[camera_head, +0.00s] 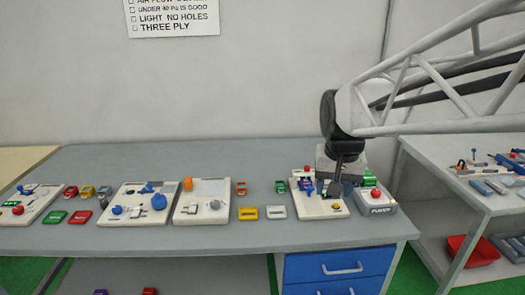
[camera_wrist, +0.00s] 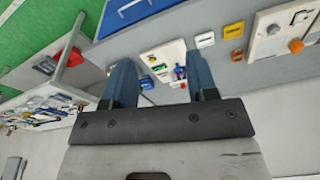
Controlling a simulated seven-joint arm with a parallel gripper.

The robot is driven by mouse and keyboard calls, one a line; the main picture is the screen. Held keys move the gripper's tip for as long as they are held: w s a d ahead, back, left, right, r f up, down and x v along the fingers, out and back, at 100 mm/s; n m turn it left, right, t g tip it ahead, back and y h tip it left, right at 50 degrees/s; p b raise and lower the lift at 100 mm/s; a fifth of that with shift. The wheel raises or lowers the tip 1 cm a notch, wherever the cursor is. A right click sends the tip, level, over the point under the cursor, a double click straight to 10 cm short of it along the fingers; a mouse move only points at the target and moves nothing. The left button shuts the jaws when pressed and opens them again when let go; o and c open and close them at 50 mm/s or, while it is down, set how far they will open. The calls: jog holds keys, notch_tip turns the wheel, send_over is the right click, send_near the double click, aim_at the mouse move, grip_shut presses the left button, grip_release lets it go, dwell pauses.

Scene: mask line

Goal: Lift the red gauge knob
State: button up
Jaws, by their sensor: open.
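My gripper (camera_head: 335,186) hangs over the white board (camera_head: 309,207) at the right end of the long bench. In the wrist view my gripper (camera_wrist: 160,78) shows two blue fingers spread apart, with nothing held between them. A small red piece (camera_head: 307,172) stands at the back of that board. A red round knob (camera_head: 375,193) sits on the grey box just right of the gripper. Another red knob (camera_head: 18,210) is on the far left board. I cannot tell which of these is the gauge knob. The arm partly hides the board's right side.
Blue parts and a yellow button (camera_head: 337,205) are on the same board. Yellow (camera_head: 248,213) and white (camera_head: 276,212) blocks lie left of it. Two more boards stand further left. A side table (camera_head: 500,200) with tools is at the right. The bench's back is clear.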

jog(key=w+d+m, duration=0.1)
jog(key=w+m, duration=0.1)
jog(key=w, duration=1)
jog(key=m+g, duration=0.2)
jog(key=m, duration=0.2)
send_over(307, 169)
jog(key=f, duration=1.4)
jog(key=shift+w+d+f, duration=0.15)
jog(key=shift+w+f, duration=0.05)
jog(key=shift+w, duration=0.2)
jog(key=shift+w+f, duration=0.2)
jog(key=shift+f, duration=0.15)
jog(key=shift+f, duration=3.75)
grip_shut()
